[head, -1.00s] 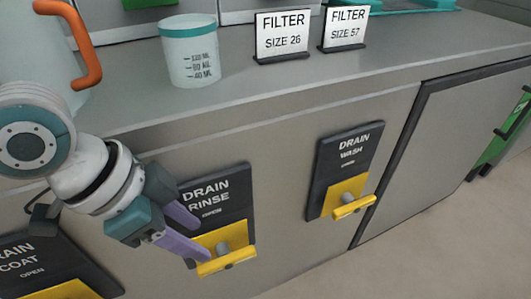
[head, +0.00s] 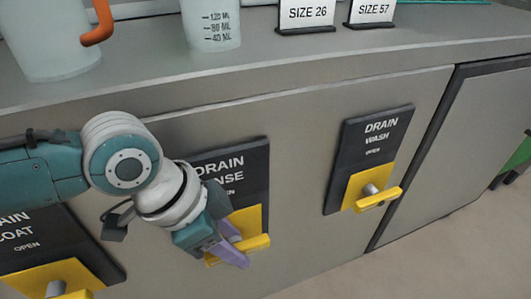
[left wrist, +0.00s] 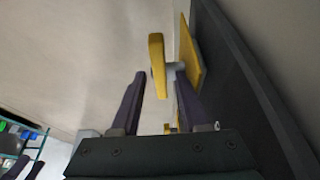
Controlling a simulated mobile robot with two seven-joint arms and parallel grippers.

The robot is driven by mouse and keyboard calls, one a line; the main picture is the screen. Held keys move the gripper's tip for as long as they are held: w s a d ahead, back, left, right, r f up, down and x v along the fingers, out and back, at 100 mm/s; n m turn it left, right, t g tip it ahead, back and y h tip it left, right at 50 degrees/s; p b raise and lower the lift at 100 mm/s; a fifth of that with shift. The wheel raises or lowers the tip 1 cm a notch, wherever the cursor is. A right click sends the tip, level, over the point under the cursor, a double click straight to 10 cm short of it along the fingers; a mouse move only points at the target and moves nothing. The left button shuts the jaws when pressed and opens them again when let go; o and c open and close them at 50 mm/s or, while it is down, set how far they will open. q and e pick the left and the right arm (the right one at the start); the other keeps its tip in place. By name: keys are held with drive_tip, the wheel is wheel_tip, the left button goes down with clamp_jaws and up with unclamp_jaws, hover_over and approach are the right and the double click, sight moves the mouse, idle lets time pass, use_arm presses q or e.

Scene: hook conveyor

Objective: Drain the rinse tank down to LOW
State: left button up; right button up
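The black DRAIN RINSE plate (head: 255,165) is on the cabinet front in the head view, partly covered by my left arm. Its yellow handle (head: 258,242) sticks out at the bottom. My left gripper (head: 238,240) is at this handle, its purple fingers overlapping it in the picture. In the left wrist view, the gripper (left wrist: 160,82) is open, and the yellow handle (left wrist: 157,58) lies ahead, between the lines of the two fingers. The fingers are not closed on it. No rinse tank level or LOW mark is visible. My right gripper is not in view.
The DRAIN WASH plate (head: 368,160) with its yellow handle (head: 378,200) is to the right. The DRAIN COAT plate (head: 30,240) is at lower left.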

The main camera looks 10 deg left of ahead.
use_arm(q)
clamp_jaws()
drive_tip(key=shift+h, duration=0.3)
idle(0.3)
drive_tip(key=shift+s+a+f+t+h+b, duration=0.1)
drive_tip(key=shift+a+f+t+h+b, duration=0.1)
drive_tip(key=shift+t+h+b, duration=0.25)
drive_tip(key=h+b, duration=0.1)
drive_tip(key=b, duration=0.1)
drive_tip(key=f+t+h+b, duration=0.1)
drive_tip(key=b, duration=0.2)
drive_tip(key=t+h+b, duration=0.1)
drive_tip(key=b, duration=0.2)
drive_tip(key=shift+s+a+f, duration=0.2)
drive_tip(key=shift+a+f, duration=0.05)
drive_tip(key=shift+a, duration=0.05)
drive_tip(key=t+h+b, duration=0.1)
drive_tip(key=b, duration=0.6)
drive_tip(key=t+h+b, duration=0.1)
drive_tip(key=h+b, duration=0.1)
drive_tip(key=b, duration=0.6)
drive_tip(key=shift+s+a+t, duration=0.15)
drive_tip(key=shift+t, duration=0.1)
drive_tip(key=shift+r+h+b, duration=0.25)
drive_tip(key=shift+h+b, duration=0.1)
drive_tip(key=shift+b, duration=0.55)
